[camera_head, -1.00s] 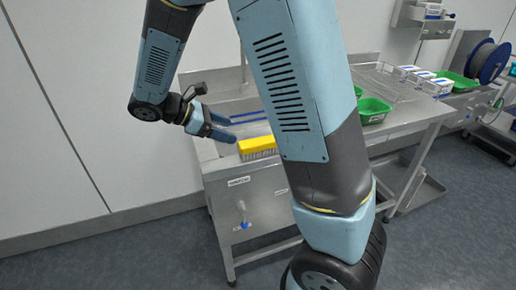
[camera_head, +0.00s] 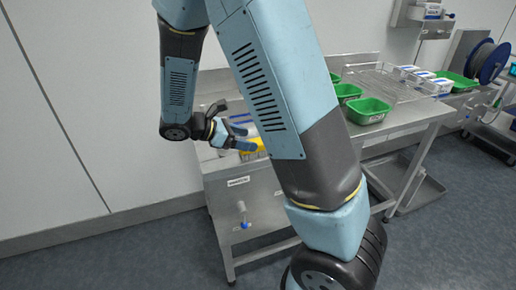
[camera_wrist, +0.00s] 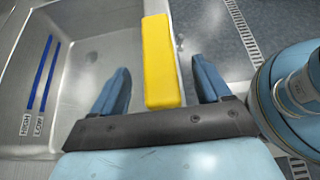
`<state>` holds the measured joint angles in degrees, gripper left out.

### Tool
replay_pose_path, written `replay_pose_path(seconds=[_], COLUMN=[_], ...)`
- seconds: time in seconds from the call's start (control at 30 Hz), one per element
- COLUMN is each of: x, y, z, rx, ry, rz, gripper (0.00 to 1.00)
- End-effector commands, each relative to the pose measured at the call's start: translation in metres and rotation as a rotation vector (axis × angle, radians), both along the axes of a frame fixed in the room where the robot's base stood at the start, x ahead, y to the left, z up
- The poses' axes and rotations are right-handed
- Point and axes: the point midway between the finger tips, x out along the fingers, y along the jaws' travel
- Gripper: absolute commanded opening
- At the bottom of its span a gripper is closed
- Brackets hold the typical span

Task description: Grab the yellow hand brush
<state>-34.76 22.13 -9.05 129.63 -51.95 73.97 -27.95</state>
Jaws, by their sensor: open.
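The yellow hand brush (camera_wrist: 160,62) lies along the edge of the steel sink (camera_wrist: 101,62), seen from above in the wrist view. In the head view only part of the brush (camera_head: 258,153) shows, at the sink's front edge, behind my fingers and arm. My gripper (camera_wrist: 160,88) is open, with one blue finger on each side of the brush's near end and a gap on both sides. In the head view my gripper (camera_head: 246,138) is at the brush. Whether the fingers are down at the brush's height is hard to tell.
Green trays (camera_head: 367,110) and a wire rack (camera_head: 385,82) sit on the steel table right of the sink. A tap with a blue handle (camera_head: 246,224) is on the front below. Blue level strips (camera_wrist: 43,72) mark the sink wall.

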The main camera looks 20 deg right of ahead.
Motion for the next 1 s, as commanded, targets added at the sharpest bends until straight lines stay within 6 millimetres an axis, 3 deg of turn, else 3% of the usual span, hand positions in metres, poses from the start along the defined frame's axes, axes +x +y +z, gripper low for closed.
replay_pose_path(seconds=[0.33, 0.67, 1.0], x=[0.003, 0.003, 0.003], y=[-0.038, -0.044, -0.044], z=[-0.019, -0.023, -0.023], rx=[-0.001, 0.000, 0.000], ry=[0.001, 0.000, 0.000], rz=[-0.003, 0.000, 0.000], gripper=[0.77, 0.77, 0.46])
